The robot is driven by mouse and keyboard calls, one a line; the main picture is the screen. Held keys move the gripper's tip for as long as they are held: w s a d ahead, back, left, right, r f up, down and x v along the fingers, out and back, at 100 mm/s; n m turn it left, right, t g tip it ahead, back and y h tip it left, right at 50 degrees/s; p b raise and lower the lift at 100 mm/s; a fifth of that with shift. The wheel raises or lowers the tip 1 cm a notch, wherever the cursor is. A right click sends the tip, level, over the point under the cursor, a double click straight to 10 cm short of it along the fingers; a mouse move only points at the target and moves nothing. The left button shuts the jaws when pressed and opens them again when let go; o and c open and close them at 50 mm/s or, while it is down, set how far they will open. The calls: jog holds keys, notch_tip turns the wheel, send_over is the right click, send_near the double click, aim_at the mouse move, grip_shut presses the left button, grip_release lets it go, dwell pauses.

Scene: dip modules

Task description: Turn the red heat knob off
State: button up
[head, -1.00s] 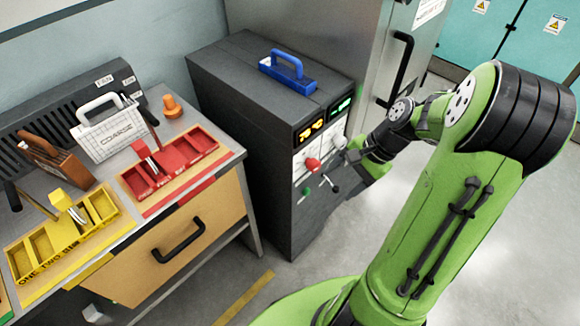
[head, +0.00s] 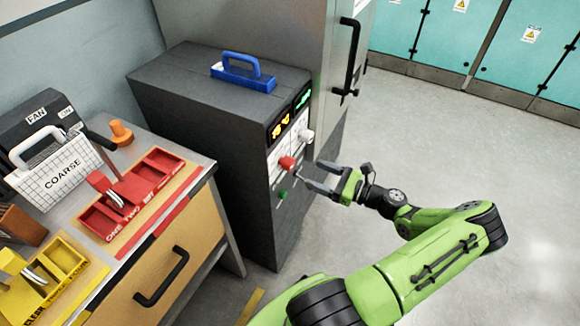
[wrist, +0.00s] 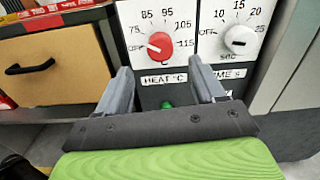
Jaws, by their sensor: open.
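The red heat knob (head: 287,163) is on the white front panel of the dark grey machine. In the wrist view the red knob (wrist: 161,44) sits in a dial marked OFF, 75, 85, 95, 105 and 115, labelled HEAT °C. A pale mark shows on the knob's left side; its exact setting is hard to read. My gripper (head: 313,175) is open and empty, in front of the panel and slightly right of and below the knob. In the wrist view my gripper (wrist: 161,76) has its fingers spread either side of the space below the knob, apart from it.
A white time knob (wrist: 240,39) is right of the heat knob. A green control (head: 283,194) is below. A blue-handled piece (head: 243,72) is on the machine top. A workbench with red (head: 161,160) and yellow trays stands left. Floor at right is clear.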

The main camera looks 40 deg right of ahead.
aim_at(293, 165)
jog(key=b+x, duration=0.1)
jog(key=x, duration=0.8)
jog(key=shift+f, duration=0.1)
jog(key=c, duration=1.1)
